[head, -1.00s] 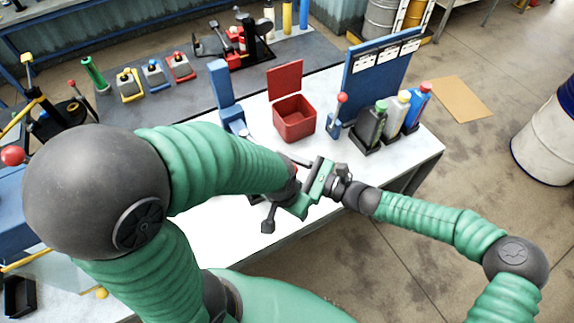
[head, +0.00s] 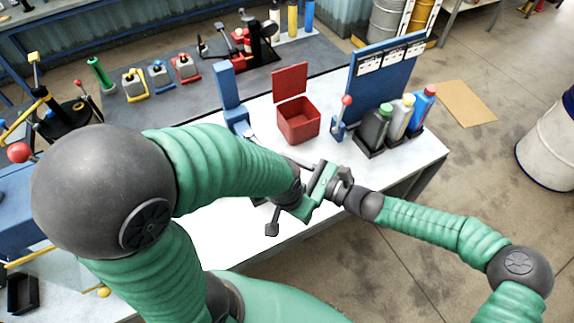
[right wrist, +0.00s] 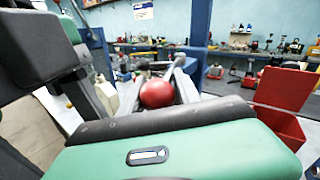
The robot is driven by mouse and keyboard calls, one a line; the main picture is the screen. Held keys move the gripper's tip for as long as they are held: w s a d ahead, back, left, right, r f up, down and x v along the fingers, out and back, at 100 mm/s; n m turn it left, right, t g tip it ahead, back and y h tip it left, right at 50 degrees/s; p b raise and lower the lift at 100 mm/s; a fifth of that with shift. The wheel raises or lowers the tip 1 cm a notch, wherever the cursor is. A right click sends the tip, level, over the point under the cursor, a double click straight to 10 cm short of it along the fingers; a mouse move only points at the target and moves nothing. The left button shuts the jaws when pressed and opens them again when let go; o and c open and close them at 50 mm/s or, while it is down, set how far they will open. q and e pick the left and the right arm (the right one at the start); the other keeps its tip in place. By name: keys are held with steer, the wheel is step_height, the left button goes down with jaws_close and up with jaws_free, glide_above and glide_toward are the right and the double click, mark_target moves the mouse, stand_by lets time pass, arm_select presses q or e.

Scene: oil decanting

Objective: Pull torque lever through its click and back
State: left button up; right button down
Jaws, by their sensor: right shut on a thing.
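A red ball knob (right wrist: 157,93) shows between the two grey fingers of my right gripper (right wrist: 160,85) in the right wrist view. The gripper is shut on this knob, which I take to be the torque lever's. In the head view the right gripper (head: 322,188) is over the front of the white bench, and the knob is hidden there. A thin rod is partly seen beside the grippers. A blue post (head: 229,88) stands behind them. My left gripper (head: 278,212) is close beside the right one; its jaw opening cannot be made out.
A red open box (head: 298,124) is on the white bench (head: 225,238) behind the grippers. To its right are a red-knobbed lever (head: 346,101), a blue panel (head: 375,85) and several bottles (head: 375,128). The bench front has clear room.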

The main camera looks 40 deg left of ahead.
steer(key=shift+s+a, duration=0.15)
steer(key=shift+s, duration=0.3)
steer(key=c, duration=1.2)
jaws_free()
steer(key=shift+o, duration=1)
steer(key=shift+r, duration=0.1)
steer(key=shift+o, duration=0.3)
steer(key=shift+s+a, duration=0.15)
steer(key=shift+a, duration=0.15)
arm_select(q)
steer(key=f+b, duration=0.4)
steer(key=b, duration=0.1)
steer(key=shift+s+a+f, duration=0.2)
steer(key=shift+s+f, duration=0.1)
steer(key=shift+f, duration=0.1)
arm_select(e)
steer(key=w+d, duration=0.2)
steer(key=d, duration=1.5)
steer(key=shift+a, duration=0.1)
